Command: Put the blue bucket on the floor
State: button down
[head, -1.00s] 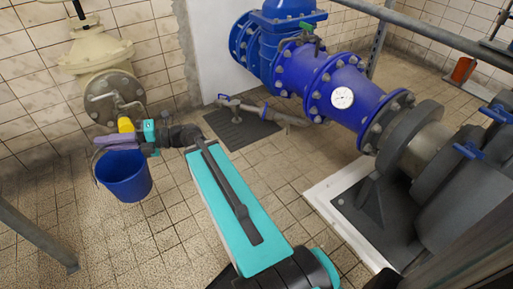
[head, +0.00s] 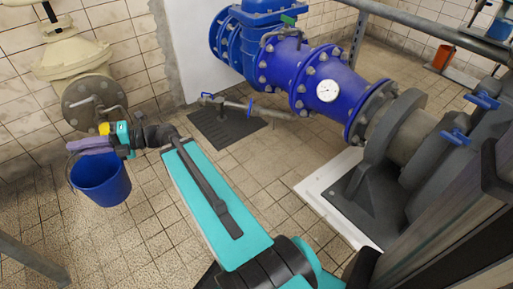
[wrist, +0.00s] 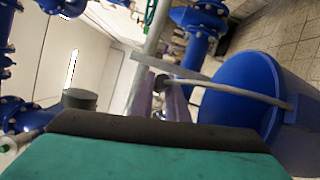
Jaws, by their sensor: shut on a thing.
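The blue bucket (head: 101,181) hangs upright by its handle at the left of the head view, above the tiled floor. In the wrist view the bucket (wrist: 262,85) fills the right side, with its pale curved handle in front of it. My gripper (head: 78,146) has purple fingers and is shut on the handle at the bucket's top. The purple fingers also show in the wrist view (wrist: 168,103). The exact grip point on the handle is small and partly hidden.
The tiled floor (head: 120,240) below and in front of the bucket is clear. A flanged cream pipe (head: 92,100) stands behind it at the wall. Large blue pipework (head: 320,85) and a grey pump (head: 400,170) are at the right. A grey rail (head: 35,262) crosses the lower left.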

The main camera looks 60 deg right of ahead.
jog(key=w+d+f+m+t+h, duration=0.2)
jog(key=d+m+t+h, duration=0.15)
jog(key=d, duration=0.65)
jog(key=w+d+f+m+t+h, duration=0.2)
jog(key=d+t+h, duration=0.15)
jog(key=d, duration=0.75)
jog(key=s+d+f+m+h+b, duration=0.1)
jog(key=d+f+m+h, duration=0.15)
jog(key=d, duration=0.45)
jog(key=s+d+f+m+h, duration=0.1)
jog(key=d+f+m+h, duration=0.1)
jog(key=d+f+h, duration=0.3)
jog(key=s+d+f+m+h+b, duration=0.1)
jog(key=s+d+m+h, duration=0.15)
jog(key=d, duration=0.55)
jog(key=s+d+f+m+g+h, duration=0.3)
jog(key=s+d+f+h, duration=0.3)
jog(key=s+d+f, duration=0.4)
jog(key=s+d+f+m+g+h, duration=0.3)
jog(key=s+d+f+m+h, duration=0.2)
jog(key=s+d+f, duration=0.6)
jog(key=d+h, duration=0.2)
jog(key=d, duration=0.4)
jog(key=shift+s+f+g+h+b, duration=0.15)
jog(key=shift+f+g+h+b, duration=0.15)
jog(key=shift+f+g+b, duration=0.1)
jog(key=shift+d+m, duration=0.1)
jog(key=shift+m, duration=0.15)
